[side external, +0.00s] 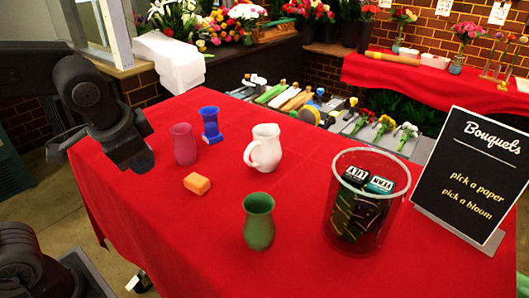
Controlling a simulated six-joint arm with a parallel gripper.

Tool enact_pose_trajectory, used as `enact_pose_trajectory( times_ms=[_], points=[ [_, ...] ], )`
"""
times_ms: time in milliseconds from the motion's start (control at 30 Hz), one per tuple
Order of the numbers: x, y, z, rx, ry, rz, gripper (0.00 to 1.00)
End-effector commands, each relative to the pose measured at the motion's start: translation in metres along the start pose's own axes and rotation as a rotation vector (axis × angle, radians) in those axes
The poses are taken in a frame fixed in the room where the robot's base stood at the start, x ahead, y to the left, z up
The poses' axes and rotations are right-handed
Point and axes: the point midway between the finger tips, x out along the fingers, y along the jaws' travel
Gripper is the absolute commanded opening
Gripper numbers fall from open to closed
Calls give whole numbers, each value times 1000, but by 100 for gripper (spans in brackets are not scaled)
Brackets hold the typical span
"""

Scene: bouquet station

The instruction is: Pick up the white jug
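The white jug (264,148) stands upright on the red-covered table (315,262), near the middle, with its handle towards the left. Nothing touches it. My gripper (136,158) is at the end of the dark arm at the left, above the table's left edge. It is well to the left of the jug and apart from it. The fingers do not show clearly, so I cannot tell whether they are open or shut.
A pink vase (184,144) and a blue vase (210,126) stand between my gripper and the jug. An orange block (197,183) lies in front of them. A green vase (259,222), a clear bin (341,235) with packets and a black sign (474,172) stand nearer or right.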

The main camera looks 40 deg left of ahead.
Motion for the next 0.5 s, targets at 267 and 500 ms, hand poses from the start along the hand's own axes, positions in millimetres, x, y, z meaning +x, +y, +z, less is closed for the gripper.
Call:
enact_pose_trajectory(
  times_ms=[267, 500],
  points=[
    [33, -17, -74, 457, -246, -245, 22],
    [72, -8, -147, 802, -429, -507, 22]
  ],
)
